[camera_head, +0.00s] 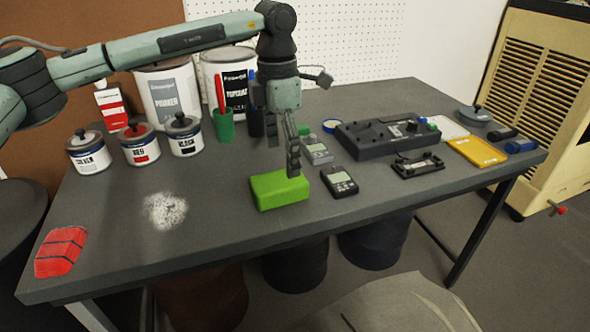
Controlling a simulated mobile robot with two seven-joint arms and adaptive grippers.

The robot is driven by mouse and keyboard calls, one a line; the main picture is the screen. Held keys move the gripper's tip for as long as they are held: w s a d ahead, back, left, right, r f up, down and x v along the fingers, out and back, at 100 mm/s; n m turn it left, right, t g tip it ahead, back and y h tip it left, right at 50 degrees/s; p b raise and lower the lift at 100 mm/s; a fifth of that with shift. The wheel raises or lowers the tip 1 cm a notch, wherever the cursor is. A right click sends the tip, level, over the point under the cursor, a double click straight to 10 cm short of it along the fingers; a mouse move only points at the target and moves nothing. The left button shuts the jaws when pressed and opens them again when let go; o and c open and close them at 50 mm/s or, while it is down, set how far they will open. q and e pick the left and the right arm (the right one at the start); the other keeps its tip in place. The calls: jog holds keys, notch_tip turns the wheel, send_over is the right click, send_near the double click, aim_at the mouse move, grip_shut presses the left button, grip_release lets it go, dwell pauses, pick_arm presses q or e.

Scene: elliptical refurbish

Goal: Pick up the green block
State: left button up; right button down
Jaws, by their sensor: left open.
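The green block (279,190) lies flat on the dark grey table (212,240), near the middle of its front part. My left gripper (282,160) hangs down from the arm that comes in from the left. It is open and empty, with its fingers pointing down. Its fingertips are just above or behind the block's far edge; I cannot tell the exact gap. One fingertip overlaps the block's upper right part in the picture. My right gripper is not in view.
A black device (387,138) and a yellow tray (477,152) are farther right. Small paint tins (139,144) and a green pen cup (224,126) stand behind left. The front left is mostly clear, with a red object (61,251).

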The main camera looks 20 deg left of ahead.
aim_at(279, 179)
pick_arm(q)
jog(key=shift+w+a, duration=0.1)
jog(key=shift+a, duration=0.35)
jog(key=f, duration=0.4)
jog(key=s+f+p, duration=0.1)
jog(key=f, duration=0.1)
jog(key=shift+f, duration=0.2)
jog(key=shift+d+f, duration=0.1)
jog(key=shift+f, duration=0.4)
jog(key=c, duration=1.2)
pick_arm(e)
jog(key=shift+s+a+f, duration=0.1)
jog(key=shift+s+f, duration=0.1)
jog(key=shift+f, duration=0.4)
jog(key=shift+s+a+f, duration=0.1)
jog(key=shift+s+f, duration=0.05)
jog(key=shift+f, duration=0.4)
pick_arm(q)
jog(key=shift+r, duration=0.15)
